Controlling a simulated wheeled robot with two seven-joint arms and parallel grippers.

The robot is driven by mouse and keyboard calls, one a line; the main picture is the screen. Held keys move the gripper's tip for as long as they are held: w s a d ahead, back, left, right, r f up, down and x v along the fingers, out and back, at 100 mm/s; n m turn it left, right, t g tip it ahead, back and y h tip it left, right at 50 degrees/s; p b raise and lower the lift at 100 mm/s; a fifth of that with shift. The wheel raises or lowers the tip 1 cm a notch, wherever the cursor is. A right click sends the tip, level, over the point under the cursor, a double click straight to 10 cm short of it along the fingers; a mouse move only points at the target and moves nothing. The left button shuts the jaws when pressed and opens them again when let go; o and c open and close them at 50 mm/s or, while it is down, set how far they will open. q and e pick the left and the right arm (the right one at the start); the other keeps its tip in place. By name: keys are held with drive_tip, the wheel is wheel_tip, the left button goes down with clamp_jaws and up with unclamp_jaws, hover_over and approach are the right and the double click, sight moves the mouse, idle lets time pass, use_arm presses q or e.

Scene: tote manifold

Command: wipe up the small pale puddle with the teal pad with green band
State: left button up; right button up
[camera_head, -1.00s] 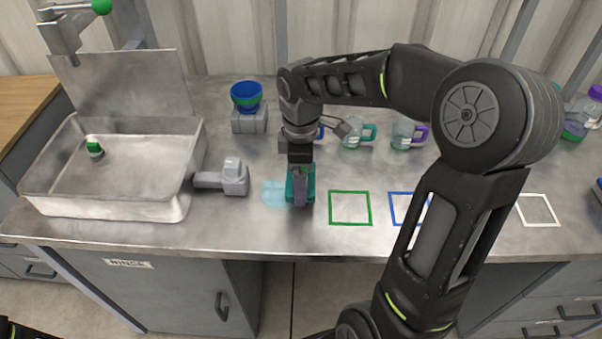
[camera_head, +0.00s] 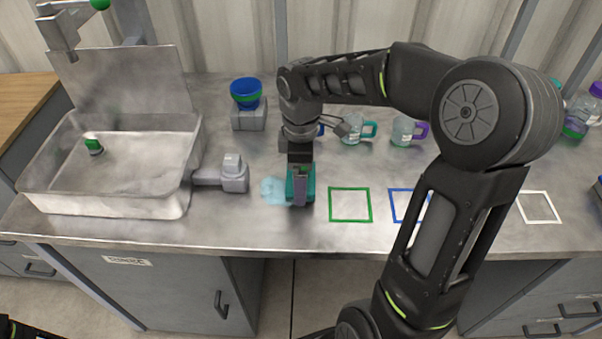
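The small pale blue puddle (camera_head: 272,190) lies on the metal counter, left of the pad and right up against its left edge. The teal pad (camera_head: 311,184) is on or just above the counter under my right gripper (camera_head: 300,184), which comes down over it from above. The gripper's fingers appear closed on the pad's upper part and hide much of it. The green band cannot be made out clearly. Any part of the puddle under the pad is hidden. My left gripper is out of view.
A metal basin (camera_head: 105,205) stands at the left, with a grey fixture (camera_head: 232,176) beside the puddle. Green (camera_head: 350,219) and blue (camera_head: 396,212) square outlines lie to the right.

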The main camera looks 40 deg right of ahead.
sight(271, 188)
drive_tip(key=shift+f+b, duration=0.5)
drive_tip(key=shift+f, duration=0.3)
drive_tip(key=shift+w+a+r, duration=0.1)
drive_tip(key=shift+a, duration=0.05)
drive_tip(key=shift+w+a, duration=0.6)
drive_tip(key=shift+a, duration=0.2)
drive_tip(key=shift+w+a+r, duration=0.1)
drive_tip(key=shift+w+a, duration=0.2)
drive_tip(key=shift+a, duration=0.1)
drive_tip(key=shift+w+a, duration=0.1)
drive_tip(key=shift+w+a+f+p, duration=0.1)
drive_tip(key=shift+w+a+p, duration=0.05)
drive_tip(key=shift+w+a, duration=0.4)
drive_tip(key=shift+w+a+f+p, duration=0.15)
drive_tip(key=shift+w+a, duration=0.2)
drive_tip(key=shift+a, duration=0.35)
drive_tip(key=shift+a, duration=0.1)
